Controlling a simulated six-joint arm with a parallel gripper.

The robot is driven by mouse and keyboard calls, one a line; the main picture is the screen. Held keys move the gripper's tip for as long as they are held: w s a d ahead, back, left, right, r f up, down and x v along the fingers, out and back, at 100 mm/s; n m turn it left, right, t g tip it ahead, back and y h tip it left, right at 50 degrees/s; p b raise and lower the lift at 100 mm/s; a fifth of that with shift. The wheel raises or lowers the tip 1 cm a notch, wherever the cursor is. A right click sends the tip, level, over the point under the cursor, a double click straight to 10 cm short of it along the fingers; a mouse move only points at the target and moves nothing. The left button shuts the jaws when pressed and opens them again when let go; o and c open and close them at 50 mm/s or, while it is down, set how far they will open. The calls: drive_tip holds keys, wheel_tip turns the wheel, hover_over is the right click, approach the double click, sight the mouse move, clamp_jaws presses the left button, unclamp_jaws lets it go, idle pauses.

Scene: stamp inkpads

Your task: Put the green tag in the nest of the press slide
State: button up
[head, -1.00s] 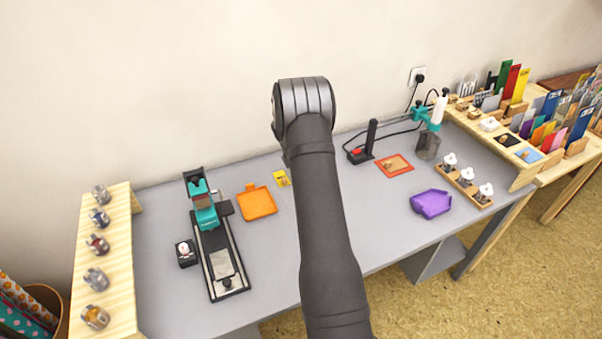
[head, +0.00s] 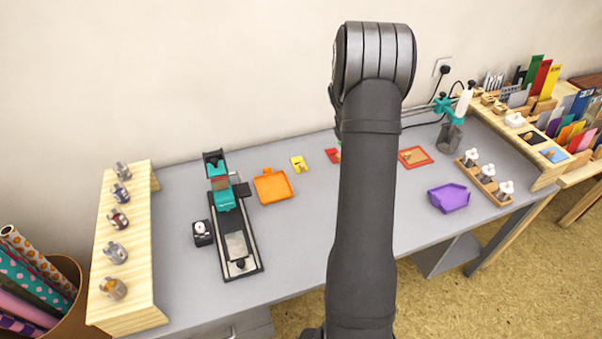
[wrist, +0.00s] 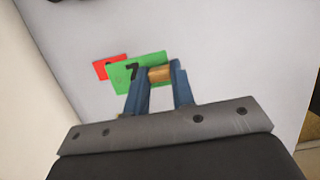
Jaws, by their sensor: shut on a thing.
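In the wrist view my gripper (wrist: 161,72) is shut on a small wooden grip at the right end of the green tag (wrist: 122,80). The tag carries a dark 7 and partly covers a red tag (wrist: 102,67). I cannot tell how far the green tag is above the table. In the head view my arm hides my gripper and nearly all of the green tag. The press (head: 223,198) is teal and black, at the left of the table. Its slide (head: 236,244) has a pale grey plate and a black knob at the front end.
An orange tray (head: 272,187) and a yellow tag (head: 298,163) lie between the press and my arm. The red tag (head: 331,155) is beside my arm. A dark box with a white top (head: 202,232) stands left of the slide. A purple tray (head: 449,198) lies to the right.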

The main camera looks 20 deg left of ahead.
drive_tip(key=s+a+r, duration=0.1)
drive_tip(key=s+a, duration=0.4)
drive_tip(key=s, duration=0.7)
drive_tip(key=s+a+r, duration=0.2)
drive_tip(key=s+a, duration=0.2)
drive_tip(key=s, duration=0.9)
drive_tip(key=s+d, duration=0.1)
drive_tip(key=s, duration=1)
hover_over(241, 253)
drive_tip(key=f, duration=0.7)
drive_tip(key=shift+s+a+f, duration=0.1)
drive_tip(key=shift+s+a, duration=0.1)
drive_tip(key=shift+s+a+f, duration=0.15)
drive_tip(key=shift+a+f, duration=0.1)
drive_tip(key=shift+f, duration=1.9)
drive_tip(key=shift+f, duration=0.1)
